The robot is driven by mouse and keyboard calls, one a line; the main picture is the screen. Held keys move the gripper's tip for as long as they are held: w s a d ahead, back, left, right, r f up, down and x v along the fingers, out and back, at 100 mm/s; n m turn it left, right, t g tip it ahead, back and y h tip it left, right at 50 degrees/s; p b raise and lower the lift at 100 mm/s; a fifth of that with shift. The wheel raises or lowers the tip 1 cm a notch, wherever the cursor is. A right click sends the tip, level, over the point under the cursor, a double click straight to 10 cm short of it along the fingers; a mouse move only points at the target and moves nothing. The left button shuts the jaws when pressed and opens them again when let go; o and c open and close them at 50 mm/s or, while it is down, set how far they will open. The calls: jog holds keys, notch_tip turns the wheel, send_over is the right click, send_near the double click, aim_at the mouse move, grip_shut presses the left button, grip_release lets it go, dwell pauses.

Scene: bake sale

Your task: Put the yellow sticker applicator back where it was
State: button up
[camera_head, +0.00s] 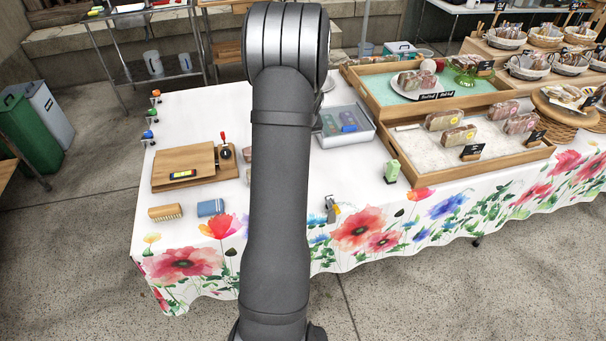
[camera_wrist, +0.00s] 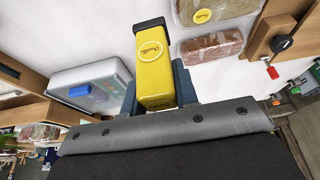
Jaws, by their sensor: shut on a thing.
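The yellow sticker applicator (camera_wrist: 153,62) is a yellow block with a dark end cap and a round white-rimmed emblem. My gripper (camera_wrist: 157,88) is shut on it, with a blue-grey finger on each side. The dark cap points away from the wrist, over the white tablecloth; I cannot tell the height. The tray also shows left of the applicator in the wrist view (camera_wrist: 62,78). In the head view my arm hides the gripper and the yellow applicator.
Wrapped loaves (camera_wrist: 212,48) lie right of the applicator, one with a yellow round sticker. A wooden board (camera_head: 170,158) with a red-handled lever lies left. A green block (camera_head: 392,171) stands right of the grey tray. Wooden trays (camera_head: 415,180) with loaves fill the right.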

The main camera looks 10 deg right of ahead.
jog(key=s+d, duration=0.8)
jog(key=d, duration=0.2)
jog(key=shift+w+a+f, duration=1.2)
jog(key=shift+w+f, duration=0.15)
jog(key=shift+f, duration=0.45)
jog(key=shift+w+a+f, duration=1.15)
jog(key=shift+w+f, duration=0.2)
jog(key=shift+f, duration=0.45)
jog(key=shift+w+a+f, duration=1.2)
jog(key=shift+w+f, duration=0.15)
jog(key=shift+f, duration=0.45)
jog(key=shift+f, duration=0.1)
jog(key=o, duration=0.9)
jog(key=v, duration=1.2)
jog(key=shift+a, duration=0.1)
